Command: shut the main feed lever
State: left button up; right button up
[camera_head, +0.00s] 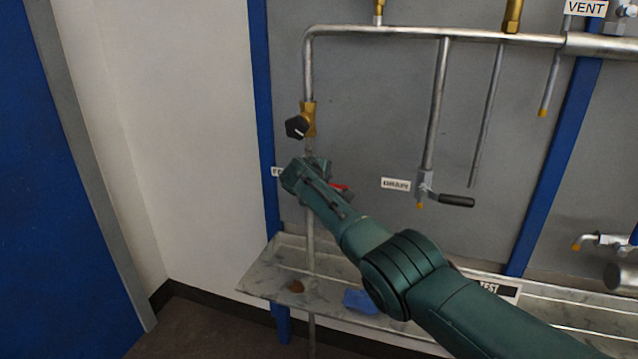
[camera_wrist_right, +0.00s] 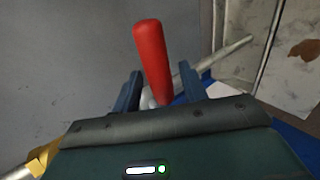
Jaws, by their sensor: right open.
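The main feed lever has a red handle (camera_head: 342,188), mostly hidden behind my right gripper (camera_head: 307,172) in the head view. A label beginning with "F" (camera_head: 276,171) is partly covered by the gripper. In the right wrist view the red handle (camera_wrist_right: 152,60) stands up between the two dark fingers of my right gripper (camera_wrist_right: 160,88). The fingers are open, with a gap on each side of the handle. The lever's pivot is hidden behind the gripper body. My left gripper is not in view.
A brass valve with a black knob (camera_head: 297,127) sits on the pipe just above. A black-handled drain lever (camera_head: 456,200) is to the right, beside the DRAIN label (camera_head: 396,184). A metal tray (camera_head: 262,282) below holds a blue cloth (camera_head: 359,301).

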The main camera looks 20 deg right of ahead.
jog(key=shift+s+a+r+p, duration=0.3)
jog(key=shift+s+r+p, duration=0.15)
jog(key=shift+p, duration=0.15)
jog(key=p+v, duration=0.1)
jog(key=v, duration=1)
jog(key=shift+s, duration=0.25)
jog(key=shift+a+r, duration=0.1)
jog(key=s+a+f+m+y, duration=0.1)
jog(key=s+f+y, duration=0.1)
jog(key=s+f, duration=0.45)
jog(key=s+f+y, duration=0.2)
jog(key=s+f, duration=0.1)
jog(key=f, duration=0.7)
jog(key=s+a+f+m+y, duration=0.1)
jog(key=s+f+y, duration=0.1)
jog(key=s+f, duration=0.45)
jog(key=s+f+m+y, duration=0.2)
jog(key=s+m, duration=0.1)
jog(key=s, duration=0.8)
jog(key=s+f+m+t+y, duration=0.1)
jog(key=s+f+m, duration=0.2)
jog(key=s, duration=0.8)
jog(key=shift+y+p, duration=0.4)
